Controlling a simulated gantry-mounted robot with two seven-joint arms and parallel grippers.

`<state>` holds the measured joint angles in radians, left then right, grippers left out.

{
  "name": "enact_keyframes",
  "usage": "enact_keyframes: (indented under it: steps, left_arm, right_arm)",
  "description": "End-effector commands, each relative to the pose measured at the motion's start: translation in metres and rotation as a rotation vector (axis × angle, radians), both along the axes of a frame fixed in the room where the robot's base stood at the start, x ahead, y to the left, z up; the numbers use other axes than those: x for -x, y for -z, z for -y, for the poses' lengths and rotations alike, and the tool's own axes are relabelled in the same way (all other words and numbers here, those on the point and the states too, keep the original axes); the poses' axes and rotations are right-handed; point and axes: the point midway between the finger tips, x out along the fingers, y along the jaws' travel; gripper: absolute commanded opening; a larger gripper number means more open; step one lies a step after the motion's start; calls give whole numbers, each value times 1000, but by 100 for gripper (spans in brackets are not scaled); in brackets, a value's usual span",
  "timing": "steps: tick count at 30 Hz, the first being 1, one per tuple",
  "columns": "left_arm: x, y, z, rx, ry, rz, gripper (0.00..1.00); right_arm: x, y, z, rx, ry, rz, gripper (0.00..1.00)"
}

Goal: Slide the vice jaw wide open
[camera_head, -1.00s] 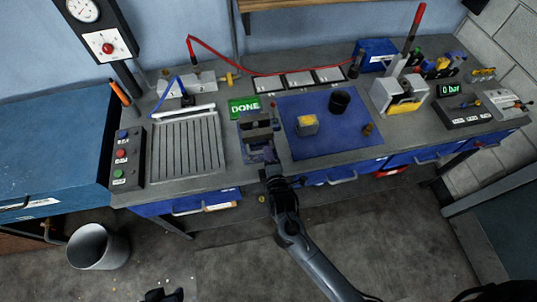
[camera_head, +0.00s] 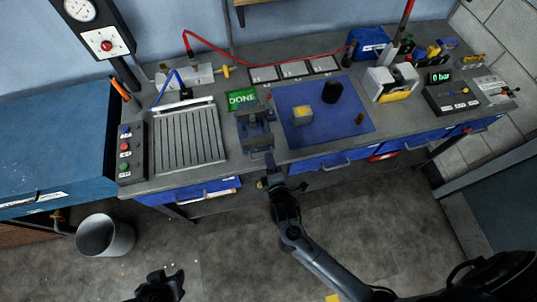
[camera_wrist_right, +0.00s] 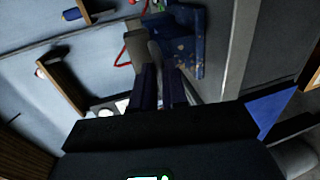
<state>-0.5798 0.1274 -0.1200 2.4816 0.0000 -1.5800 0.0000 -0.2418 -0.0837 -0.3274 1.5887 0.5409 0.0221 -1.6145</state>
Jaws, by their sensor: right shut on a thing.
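The vice (camera_head: 254,119) stands near the bench's front edge, left of the blue mat. It has dark grey jaws on a blue body. My right gripper (camera_head: 269,163) reaches it from the front, at its near end. In the right wrist view, the fingers (camera_wrist_right: 161,88) are close together on a grey part of the vice, beside its worn blue body (camera_wrist_right: 187,45). The exact contact is partly hidden by the fingers. My left gripper (camera_head: 160,287) is a dark shape at the bottom edge, away from the bench; its jaws are unclear.
The blue mat (camera_head: 345,125) holds a yellow-topped block (camera_head: 303,115) and a dark cup (camera_head: 332,91). A bin (camera_head: 105,236) stands on the floor.

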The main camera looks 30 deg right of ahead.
Motion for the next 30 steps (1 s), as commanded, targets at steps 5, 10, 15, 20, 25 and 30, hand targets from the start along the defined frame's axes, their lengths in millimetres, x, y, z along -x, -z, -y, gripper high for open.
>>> enact_keyframes:
  steps: [5,10,15,20,25,30]
  left_arm:
    - [0,1,1,4,-3,-2,43]
    - [0,1,3,12,-8,-3,43]
    - [0,1,3,13,-8,-3,43]
    - [0,1,3,12,-9,-3,43]
    - [0,1,2,8,-6,-2,43]
    - [0,2,1,2,-1,-2,43]
  right_arm:
    - [0,-2,-1,-2,1,5,18]
    - [0,-1,-1,-1,0,3,38]
    - [0,-1,0,-1,0,3,38]
    - [3,-1,-1,-1,0,2,38]
    - [20,-4,-5,-1,-1,1,38]
    - [48,-10,-11,0,-1,1,38]
